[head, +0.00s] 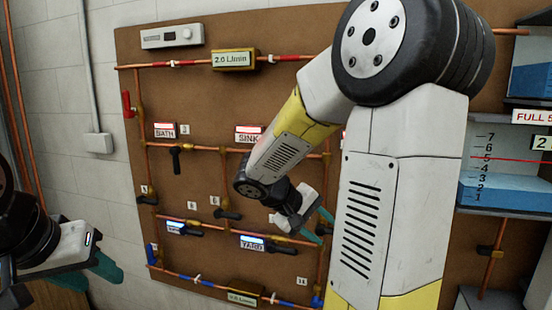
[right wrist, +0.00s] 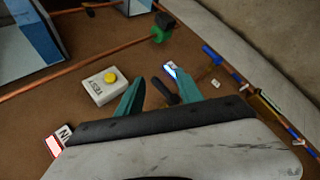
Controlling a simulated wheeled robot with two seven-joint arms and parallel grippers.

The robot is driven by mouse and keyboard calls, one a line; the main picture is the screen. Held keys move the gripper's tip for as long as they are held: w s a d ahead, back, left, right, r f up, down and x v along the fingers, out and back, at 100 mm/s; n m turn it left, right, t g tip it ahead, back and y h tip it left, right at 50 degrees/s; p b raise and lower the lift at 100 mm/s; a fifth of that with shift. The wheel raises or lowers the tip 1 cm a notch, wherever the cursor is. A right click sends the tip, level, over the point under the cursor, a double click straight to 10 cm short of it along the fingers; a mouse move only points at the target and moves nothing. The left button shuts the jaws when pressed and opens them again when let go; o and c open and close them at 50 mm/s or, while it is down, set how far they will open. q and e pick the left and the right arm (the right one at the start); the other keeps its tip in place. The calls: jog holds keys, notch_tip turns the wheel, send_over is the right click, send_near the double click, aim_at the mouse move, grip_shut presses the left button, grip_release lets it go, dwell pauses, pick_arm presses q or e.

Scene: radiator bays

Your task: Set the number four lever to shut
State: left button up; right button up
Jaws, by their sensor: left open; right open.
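A brown board (head: 225,90) carries copper pipes with several black levers. One lever (head: 175,158) hangs by the BATH label, others (head: 228,214) sit lower, and one (head: 282,249) is at the YARD label. I cannot make out which lever is number four; my right arm covers part of the board. My right gripper (head: 322,227) is open close to the board. In the right wrist view, its teal fingers (right wrist: 160,82) stand either side of a black lever (right wrist: 163,92), with no grip visible. My left gripper (head: 116,274) is open and empty at the lower left.
A water tank (head: 500,190) stands at the right. A flow meter (head: 234,59) is on the top pipe.

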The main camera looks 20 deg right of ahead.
jog(key=w+a+r+n+t+h, duration=0.2)
jog(key=w+r+t+h, duration=0.3)
jog(key=w, duration=0.4)
jog(key=w+a+r+n+t+h, duration=0.2)
jog(key=w+a+r+t+h, duration=0.15)
jog(key=w+r, duration=0.4)
jog(key=f+x, duration=0.1)
jog(key=x, duration=0.7)
jog(key=shift+w, duration=0.2)
jog(key=shift+f, duration=0.1)
grip_shut()
